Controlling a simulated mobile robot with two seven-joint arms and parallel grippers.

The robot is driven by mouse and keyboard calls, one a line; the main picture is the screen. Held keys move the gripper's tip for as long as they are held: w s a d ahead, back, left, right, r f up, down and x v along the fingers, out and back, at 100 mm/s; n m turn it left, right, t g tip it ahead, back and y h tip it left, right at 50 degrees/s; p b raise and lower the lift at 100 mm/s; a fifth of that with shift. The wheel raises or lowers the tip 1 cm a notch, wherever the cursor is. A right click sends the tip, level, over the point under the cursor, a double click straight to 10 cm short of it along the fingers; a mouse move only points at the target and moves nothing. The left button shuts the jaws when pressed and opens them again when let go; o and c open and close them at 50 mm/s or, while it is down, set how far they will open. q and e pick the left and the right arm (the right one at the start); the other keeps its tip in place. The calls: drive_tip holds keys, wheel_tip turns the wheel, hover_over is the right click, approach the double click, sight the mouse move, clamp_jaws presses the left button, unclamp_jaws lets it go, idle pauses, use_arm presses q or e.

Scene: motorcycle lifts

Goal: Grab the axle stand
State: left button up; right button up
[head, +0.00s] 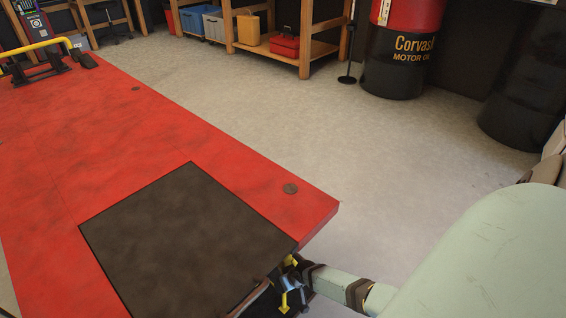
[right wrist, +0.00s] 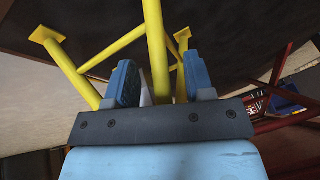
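The yellow axle stand (right wrist: 155,45) fills the upper middle of the right wrist view, with a post, slanting legs and flat feet. My right gripper (right wrist: 160,88) has its two blue fingers apart, one on each side of the stand's post. A gap shows between the left finger and the post; contact on the right side is unclear. In the head view my right gripper (head: 290,290) is at the bottom, by the near edge of the red lift. Small yellow parts of the axle stand (head: 284,302) show there, the rest hidden. My left gripper is out of view.
The red lift platform (head: 150,110) carries a dark square plate (head: 190,245), close to my right gripper. Open concrete floor (head: 400,150) lies right of the lift. Oil drums (head: 395,70) and a wooden shelf (head: 320,48) stand at the back.

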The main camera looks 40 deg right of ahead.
clamp_jaws()
idle(1.2)
drive_tip(key=shift+w+r, duration=0.15)
drive_tip(key=shift+w, duration=0.05)
